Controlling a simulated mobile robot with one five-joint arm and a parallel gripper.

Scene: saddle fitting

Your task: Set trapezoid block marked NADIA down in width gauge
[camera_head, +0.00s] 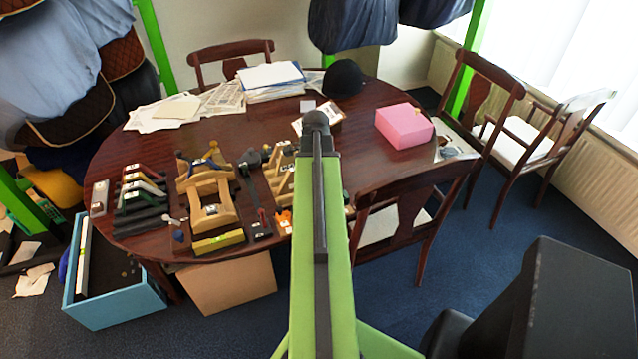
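On the left part of the dark wooden table lie wooden frames, among them a light wooden frame with a pale label (210,210) and one with blue on it behind (205,168). Several coloured, angled pieces with pale labels (140,185) sit in a dark rack left of them. A yellow piece (218,242) lies at the front edge. The labels are too small to read, so I cannot tell which piece is marked NADIA or which frame is the width gauge. My green arm reaches over the table and covers part of the wooden pieces. My gripper's fingers do not show.
The table (275,125) also holds papers, a stack of folders (270,80), a black cap (344,78) and a pink box (404,125). Chairs stand around it. A blue crate (120,305) and a cardboard box (228,284) are on the floor at the front left.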

